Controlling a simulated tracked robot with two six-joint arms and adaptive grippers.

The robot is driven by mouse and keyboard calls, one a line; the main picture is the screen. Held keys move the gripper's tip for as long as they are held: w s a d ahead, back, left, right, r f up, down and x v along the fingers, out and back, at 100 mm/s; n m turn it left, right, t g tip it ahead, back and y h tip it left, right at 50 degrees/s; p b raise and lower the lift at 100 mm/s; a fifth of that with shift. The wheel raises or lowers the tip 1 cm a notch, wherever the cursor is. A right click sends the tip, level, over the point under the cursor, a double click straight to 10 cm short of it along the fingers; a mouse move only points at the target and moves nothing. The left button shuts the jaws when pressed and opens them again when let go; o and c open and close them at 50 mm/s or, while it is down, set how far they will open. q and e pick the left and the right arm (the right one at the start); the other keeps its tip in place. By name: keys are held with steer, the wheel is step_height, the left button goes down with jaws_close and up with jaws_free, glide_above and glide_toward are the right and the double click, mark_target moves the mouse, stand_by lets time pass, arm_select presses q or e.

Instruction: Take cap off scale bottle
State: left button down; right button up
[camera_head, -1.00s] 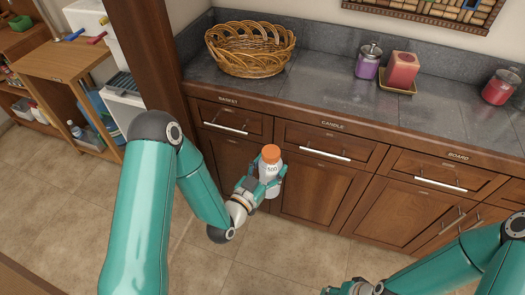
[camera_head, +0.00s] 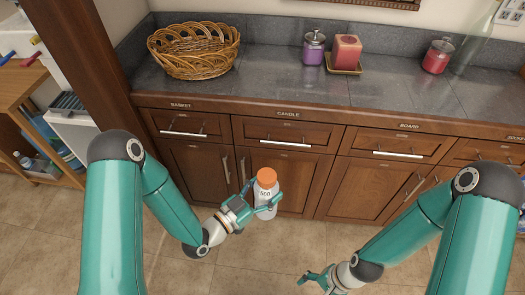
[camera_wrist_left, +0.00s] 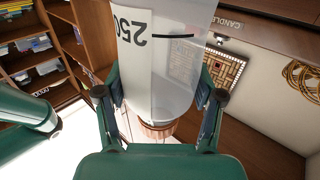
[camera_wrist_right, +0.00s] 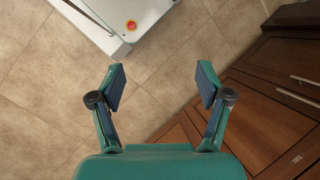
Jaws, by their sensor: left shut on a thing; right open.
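The scale bottle (camera_head: 264,194) is whitish with dark markings and stands roughly upright in the air, in front of the cabinets. Its orange cap (camera_head: 267,175) is on top. My left gripper (camera_head: 266,207) is shut around the bottle's body below the cap. In the left wrist view the clear bottle (camera_wrist_left: 180,75) with its white label sits between the fingers, and the cap (camera_wrist_left: 156,131) shows partly behind the gripper. My right gripper (camera_head: 312,279) is open and empty, low and to the right of the bottle. Its spread fingers (camera_wrist_right: 160,88) show in the right wrist view.
A dark counter (camera_head: 270,85) over wooden drawers runs along the back. It holds a wicker basket (camera_head: 194,51), a purple jar (camera_head: 314,48), a red candle (camera_head: 346,53) and a red jar (camera_head: 437,56). A wooden post (camera_head: 82,55) stands left. Tiled floor (camera_head: 270,265) lies open below.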

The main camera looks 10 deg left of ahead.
steer(key=w+d+r+m+g+h, duration=0.1)
steer(key=w+r+m+g, duration=0.1)
steer(key=w+r+m, duration=0.4)
steer(key=w+r+m+g+h, duration=0.1)
steer(key=w+r+m+h, duration=0.15)
steer(key=w+m, duration=0.6)
step_height(320, 180, up, 24)
steer(key=t, duration=0.5)
glide_above(262, 172)
steer(key=shift+w+d+r+h, duration=0.1)
steer(key=shift+d+h, duration=0.2)
steer(key=shift+h, duration=0.15)
steer(key=shift+a, duration=0.2)
steer(key=shift+f, duration=3.95)
